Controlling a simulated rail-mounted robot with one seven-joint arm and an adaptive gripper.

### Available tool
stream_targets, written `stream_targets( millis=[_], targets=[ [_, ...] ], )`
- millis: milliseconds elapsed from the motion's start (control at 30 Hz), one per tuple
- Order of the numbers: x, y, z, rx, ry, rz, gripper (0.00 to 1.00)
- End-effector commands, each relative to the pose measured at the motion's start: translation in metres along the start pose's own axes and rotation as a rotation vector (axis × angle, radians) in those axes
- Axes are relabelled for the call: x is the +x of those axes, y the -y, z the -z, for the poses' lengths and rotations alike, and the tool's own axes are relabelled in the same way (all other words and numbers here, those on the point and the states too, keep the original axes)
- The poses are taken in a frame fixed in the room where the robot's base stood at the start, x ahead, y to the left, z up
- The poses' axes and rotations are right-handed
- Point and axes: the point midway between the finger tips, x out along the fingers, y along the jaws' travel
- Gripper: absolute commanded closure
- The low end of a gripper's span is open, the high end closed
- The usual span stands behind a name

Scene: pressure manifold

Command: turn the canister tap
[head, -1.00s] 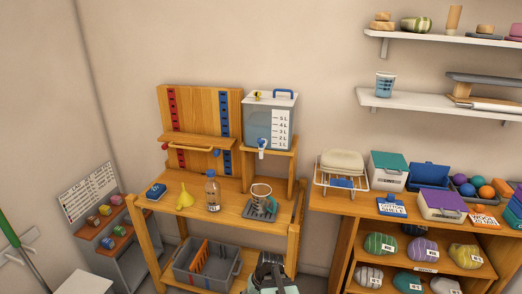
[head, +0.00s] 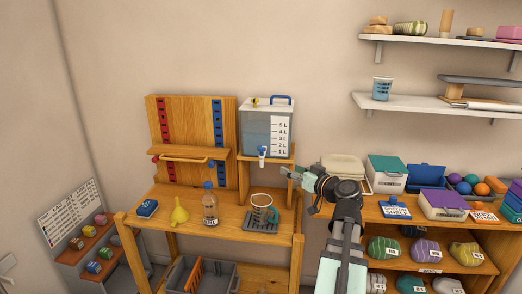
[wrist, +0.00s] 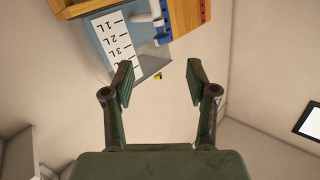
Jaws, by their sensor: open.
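The grey canister (head: 266,130) with a litre scale stands on a wooden shelf in the head view. Its white and blue tap (head: 262,153) sticks out low on its front. In the wrist view the canister's scale (wrist: 118,40) and the blue part of the tap (wrist: 162,36) appear upside down, beyond my fingertips. My gripper (head: 288,172) is open and empty, to the right of the tap and slightly lower, apart from it. In the wrist view my gripper (wrist: 159,68) has its two fingers spread wide with nothing between them.
A clear cup (head: 262,208) stands on a dark tray below the tap. A board with red and blue strips (head: 190,130) is left of the canister.

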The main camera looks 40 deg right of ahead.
Motion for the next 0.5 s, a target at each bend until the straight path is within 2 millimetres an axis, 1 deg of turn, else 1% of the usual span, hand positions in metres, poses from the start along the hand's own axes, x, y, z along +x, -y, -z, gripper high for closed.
stream_targets(
  millis=[33, 133, 333, 433, 500],
  targets=[
    [0.001, 0.001, 0.006, -0.032, -0.033, 0.01, 0.42],
    [0.001, 0.003, 0.016, -0.1, -0.08, 0.015, 0.42],
    [0.005, 0.002, 0.018, -0.185, -0.089, 0.008, 0.42],
    [0.013, 0.002, 0.02, -0.188, -0.088, 0.008, 0.42],
    [0.022, 0.002, 0.021, -0.188, -0.088, 0.009, 0.42]
  ],
)
